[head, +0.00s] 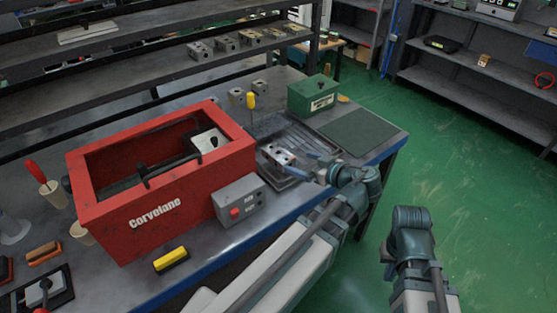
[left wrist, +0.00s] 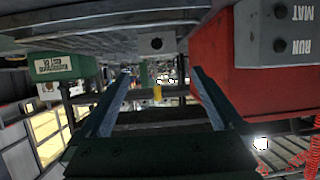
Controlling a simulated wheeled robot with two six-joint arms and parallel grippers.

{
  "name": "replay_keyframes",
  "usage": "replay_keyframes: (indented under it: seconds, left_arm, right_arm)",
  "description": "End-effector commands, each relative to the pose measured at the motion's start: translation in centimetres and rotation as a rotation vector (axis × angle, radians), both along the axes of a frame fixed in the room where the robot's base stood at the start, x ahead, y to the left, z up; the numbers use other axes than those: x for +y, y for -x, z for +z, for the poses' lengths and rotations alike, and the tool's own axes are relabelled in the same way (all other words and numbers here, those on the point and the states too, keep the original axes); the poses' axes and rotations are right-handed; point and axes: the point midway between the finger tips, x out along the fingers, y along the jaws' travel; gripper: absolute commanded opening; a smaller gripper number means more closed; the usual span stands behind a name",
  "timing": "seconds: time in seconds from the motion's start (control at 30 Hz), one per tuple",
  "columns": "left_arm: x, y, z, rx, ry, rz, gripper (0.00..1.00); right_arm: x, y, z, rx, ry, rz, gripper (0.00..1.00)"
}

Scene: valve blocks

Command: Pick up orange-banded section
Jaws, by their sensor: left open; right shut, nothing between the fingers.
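A grey metal valve section (head: 278,154) with dark holes sits on the dark ribbed tray (head: 299,134); I cannot make out an orange band on it. My left gripper (head: 302,163) is open right beside this section, on its right. In the left wrist view, which is upside down, the open fingers of my left gripper (left wrist: 160,100) stand apart with a grey block face with a round hole (left wrist: 155,44) ahead, not gripped. My right arm shows at the right, but its fingers are not visible.
A red Corvelane box (head: 190,197) holding a light block stands left of the tray, with a grey button box (head: 239,200) in front. A green box (head: 313,95) and dark green mat (head: 359,131) lie behind and right. A yellow-handled tool (head: 251,102) stands upright behind the tray.

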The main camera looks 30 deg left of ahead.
Motion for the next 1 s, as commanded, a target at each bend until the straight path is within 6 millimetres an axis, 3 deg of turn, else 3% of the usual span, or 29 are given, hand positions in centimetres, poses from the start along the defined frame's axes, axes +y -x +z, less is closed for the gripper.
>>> replay_keyframes:
  seconds: [0.3, 0.77, 1.0]
  left_arm:
    - [5.0, -1.8, -2.5, 0.002, 0.000, 0.004, 1.00]
    - [6.6, -2.4, -3.0, 0.002, 0.000, 0.001, 1.00]
    - [9.4, -3.6, -4.3, 0.003, 0.000, 0.003, 1.00]
  right_arm:
    - [0.0, 0.0, -2.5, 0.000, 0.000, 0.000, 0.00]
    - [0.0, 0.0, -3.0, 0.000, 0.000, 0.000, 0.00]
    - [0.0, 0.0, -4.3, 0.000, 0.000, 0.000, 0.00]
